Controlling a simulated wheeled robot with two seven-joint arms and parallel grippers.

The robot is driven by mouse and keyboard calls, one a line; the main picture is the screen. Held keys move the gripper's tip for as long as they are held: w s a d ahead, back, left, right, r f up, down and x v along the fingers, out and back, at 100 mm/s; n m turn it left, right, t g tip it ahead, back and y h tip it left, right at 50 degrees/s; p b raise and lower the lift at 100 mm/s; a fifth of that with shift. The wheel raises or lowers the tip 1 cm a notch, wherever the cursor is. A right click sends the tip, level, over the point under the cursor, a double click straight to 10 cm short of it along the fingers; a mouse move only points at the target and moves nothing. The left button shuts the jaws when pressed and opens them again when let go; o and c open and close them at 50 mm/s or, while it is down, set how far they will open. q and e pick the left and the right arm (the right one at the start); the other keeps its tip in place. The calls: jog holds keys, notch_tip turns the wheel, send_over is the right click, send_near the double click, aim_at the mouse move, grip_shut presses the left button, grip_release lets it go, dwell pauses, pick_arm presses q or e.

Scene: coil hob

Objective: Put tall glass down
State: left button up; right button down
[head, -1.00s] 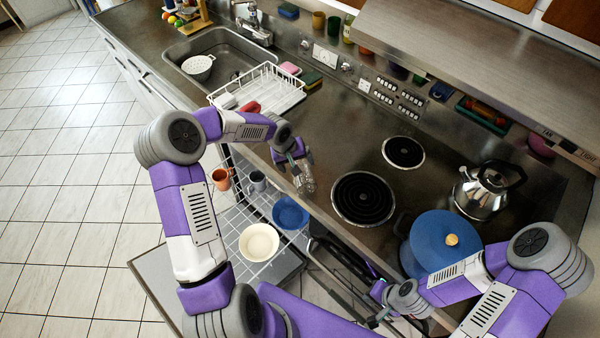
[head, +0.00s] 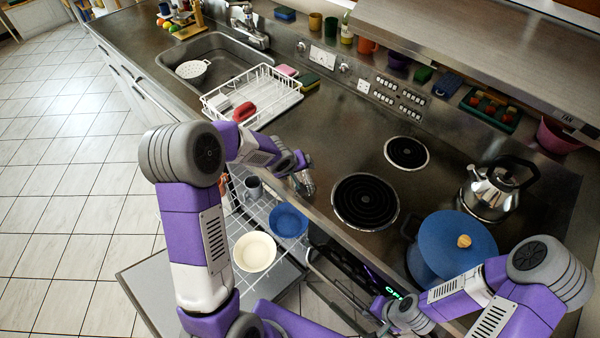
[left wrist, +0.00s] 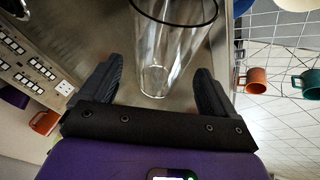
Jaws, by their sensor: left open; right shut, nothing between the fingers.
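The tall glass (left wrist: 172,52) is clear with a dark rim. In the left wrist view it is between the fingers of my left gripper (left wrist: 157,80), which is open, with a gap on each side. In the head view the glass (head: 304,184) is small, at the front edge of the worktop left of the large coil, partly hidden by my left wrist. It appears to stand on the worktop, though its base is hard to make out. My right gripper (head: 376,312) is shut and empty, low in front of the hob.
A blue pot (head: 440,240) and a kettle (head: 490,192) stand right of the coils (head: 364,201). A white dish rack (head: 285,108) is behind my left arm. Below, an open wire rack holds a cream bowl (head: 254,252), a blue bowl (head: 288,220) and mugs. Worktop behind the glass is clear.

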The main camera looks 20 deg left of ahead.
pick_arm(q)
jog(key=shift+x, duration=1.1)
jog(key=shift+b, duration=0.3)
jog(key=shift+c, duration=0.5)
jog(key=c, duration=1.2)
